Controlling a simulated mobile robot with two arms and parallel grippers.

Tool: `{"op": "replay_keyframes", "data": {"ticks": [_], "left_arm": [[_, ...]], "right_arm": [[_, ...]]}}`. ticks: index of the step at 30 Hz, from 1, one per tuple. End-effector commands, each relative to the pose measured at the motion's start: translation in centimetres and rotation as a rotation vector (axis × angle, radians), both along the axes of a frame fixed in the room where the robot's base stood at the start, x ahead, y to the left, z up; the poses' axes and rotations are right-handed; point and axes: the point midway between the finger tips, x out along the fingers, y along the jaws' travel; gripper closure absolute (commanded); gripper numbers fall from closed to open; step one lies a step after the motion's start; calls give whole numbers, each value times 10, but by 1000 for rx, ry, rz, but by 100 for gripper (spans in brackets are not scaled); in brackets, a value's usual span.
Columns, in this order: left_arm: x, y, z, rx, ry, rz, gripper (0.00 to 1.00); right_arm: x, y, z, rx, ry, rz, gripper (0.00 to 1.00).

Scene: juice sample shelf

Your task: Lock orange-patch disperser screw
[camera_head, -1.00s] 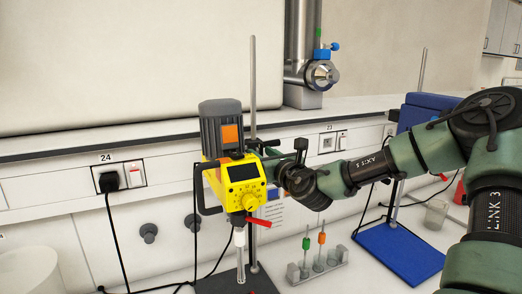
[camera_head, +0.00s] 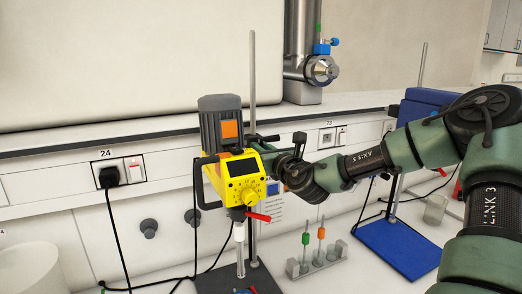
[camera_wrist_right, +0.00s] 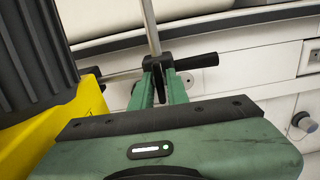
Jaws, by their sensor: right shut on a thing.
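The disperser (camera_head: 241,175) is a yellow unit with a dark grey motor and an orange patch (camera_head: 230,130). It is mounted beside a vertical metal rod (camera_head: 253,80). My right gripper (camera_head: 274,158) reaches in from the right behind the yellow body. In the right wrist view its green fingers (camera_wrist_right: 160,75) are shut on the black screw (camera_wrist_right: 198,62) at the clamp on the rod, with its handle pointing right. The grasped part is partly hidden by the fingers. My left gripper is not in view.
A small rack (camera_head: 318,262) with green and orange tools stands in front of my right arm. A blue-based stand (camera_head: 398,250) is to the right. A metal pipe with a blue-handled valve (camera_head: 320,68) is behind. A white round container (camera_head: 28,270) is at lower left.

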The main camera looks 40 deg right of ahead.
Motion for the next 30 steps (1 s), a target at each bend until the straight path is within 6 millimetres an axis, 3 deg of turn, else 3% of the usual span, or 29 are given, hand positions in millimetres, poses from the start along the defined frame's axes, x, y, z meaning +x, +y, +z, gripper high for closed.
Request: {"op": "replay_keyframes", "data": {"ticks": [15,30], "left_arm": [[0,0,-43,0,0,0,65],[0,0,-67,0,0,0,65]], "right_arm": [[0,1,-4,361,-116,0,100],[1,2,-2,814,-256,0,100]]}}
